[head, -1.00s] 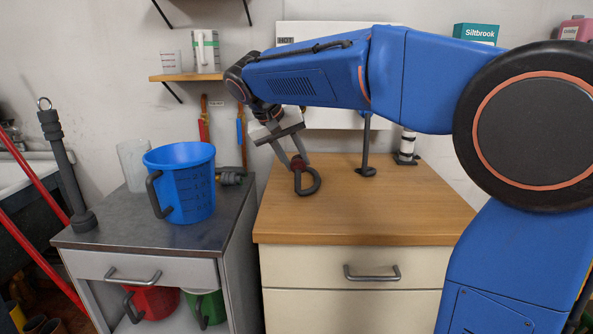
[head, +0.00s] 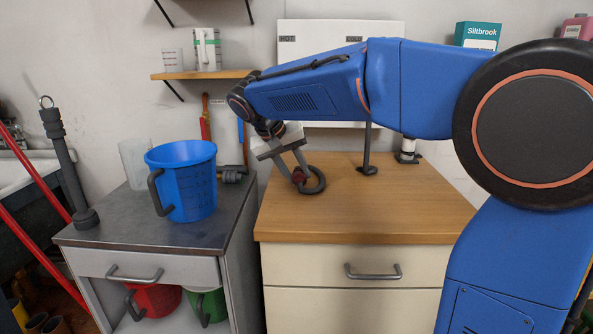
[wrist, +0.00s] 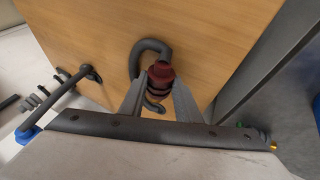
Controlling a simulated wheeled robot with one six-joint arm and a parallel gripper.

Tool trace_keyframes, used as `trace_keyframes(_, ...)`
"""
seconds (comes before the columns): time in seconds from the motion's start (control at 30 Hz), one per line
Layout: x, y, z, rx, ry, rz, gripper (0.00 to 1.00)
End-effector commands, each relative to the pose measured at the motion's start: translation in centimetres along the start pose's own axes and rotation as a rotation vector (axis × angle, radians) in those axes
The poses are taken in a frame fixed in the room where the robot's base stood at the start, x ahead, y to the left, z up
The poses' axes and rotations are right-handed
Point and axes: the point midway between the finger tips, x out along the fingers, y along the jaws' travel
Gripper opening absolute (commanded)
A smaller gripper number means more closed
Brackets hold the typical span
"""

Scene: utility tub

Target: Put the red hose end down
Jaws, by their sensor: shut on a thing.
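The red hose end (head: 299,177) is between the fingers of my gripper (head: 298,174), low over the left part of the wooden counter top (head: 400,215). A short dark grey hose (head: 320,183) curls from it in a loop. In the wrist view the ribbed red end (wrist: 161,73) is pinched between both fingertips (wrist: 158,92), and the grey hose (wrist: 136,58) curves off to the left over the wood. I cannot tell whether the hose touches the counter.
A dark post (head: 367,150) stands on the counter behind the hose, under my arm. A blue jug (head: 188,190) and a clear beaker (head: 134,163) stand on the grey cabinet at left. The counter's front and right are clear. A panel marked HOT and COLD (head: 300,29) is behind.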

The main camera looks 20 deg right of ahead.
Motion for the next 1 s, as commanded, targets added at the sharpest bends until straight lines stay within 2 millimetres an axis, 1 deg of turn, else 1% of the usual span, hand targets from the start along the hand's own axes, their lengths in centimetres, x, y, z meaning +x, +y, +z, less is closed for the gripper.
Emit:
trace_keyframes(0.07,0.0,0.0,0.0,0.000,0.000,0.000,0.03)
trace_keyframes(0.1,0.0,0.0,0.0,0.000,0.000,0.000,0.32)
trace_keyframes(0.17,0.0,0.0,0.0,0.000,0.000,0.000,0.46)
trace_keyframes(0.2,0.0,0.0,0.0,0.000,0.000,0.000,0.48)
trace_keyframes(0.47,0.0,0.0,0.0,0.000,0.000,0.000,0.48)
trace_keyframes(0.63,-0.9,0.4,-0.3,0.001,0.000,0.000,0.48)
trace_keyframes(0.77,-2.9,0.4,-0.4,-0.001,0.002,-0.001,0.48)
trace_keyframes(1.0,-7.7,0.4,-0.5,-0.001,0.002,-0.002,0.48)
